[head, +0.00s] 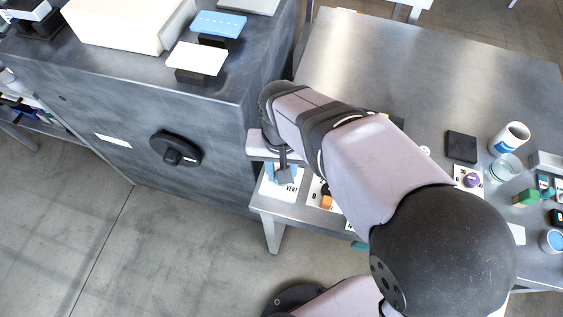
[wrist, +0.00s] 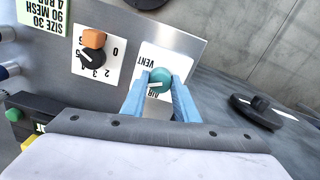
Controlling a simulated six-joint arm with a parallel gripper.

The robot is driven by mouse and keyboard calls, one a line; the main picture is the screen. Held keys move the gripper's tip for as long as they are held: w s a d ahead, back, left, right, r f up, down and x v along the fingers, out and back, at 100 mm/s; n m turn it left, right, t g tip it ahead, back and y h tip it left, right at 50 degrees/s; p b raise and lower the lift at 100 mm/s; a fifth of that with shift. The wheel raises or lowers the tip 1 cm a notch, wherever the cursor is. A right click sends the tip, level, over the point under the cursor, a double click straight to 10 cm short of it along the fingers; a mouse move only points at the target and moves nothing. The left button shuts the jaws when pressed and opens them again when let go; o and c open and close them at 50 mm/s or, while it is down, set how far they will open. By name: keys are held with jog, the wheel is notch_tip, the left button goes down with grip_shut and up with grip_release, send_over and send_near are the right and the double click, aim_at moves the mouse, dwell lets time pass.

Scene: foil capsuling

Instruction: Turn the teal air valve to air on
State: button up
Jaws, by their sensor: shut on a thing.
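The teal air valve (wrist: 160,77) is a round knob with a white mark, on a white label plate (wrist: 168,58). The plate reads VENT at one end and AIR, partly covered, at the other. The white mark lies toward the knob's lower left in the wrist view; which word it points at I cannot tell. My gripper (wrist: 160,92) has its two blue fingers shut on the knob, one on each side. In the head view, my gripper (head: 284,174) is over the VENT plate (head: 292,186), and it hides the knob.
Beside the valve is a black dial (wrist: 92,58) with an orange block (wrist: 94,39) on a numbered plate. A black rotary handle (head: 175,149) is on the grey cabinet to the left. A mug (head: 509,138) and a glass jar (head: 505,167) stand on the table at right.

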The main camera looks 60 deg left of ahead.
jog(key=n+p, duration=0.1)
jog(key=n, duration=0.5)
jog(key=shift+r+p, duration=0.15)
jog(key=shift+p, duration=0.2)
jog(key=n+p, duration=0.1)
jog(key=n, duration=0.5)
jog(key=shift+a+n, duration=0.1)
jog(key=shift+n, duration=0.3)
jog(key=o, duration=1.1)
jog(key=shift+c, duration=0.2)
jog(key=shift+r+b, duration=0.75)
jog(key=shift+r, duration=2.85)
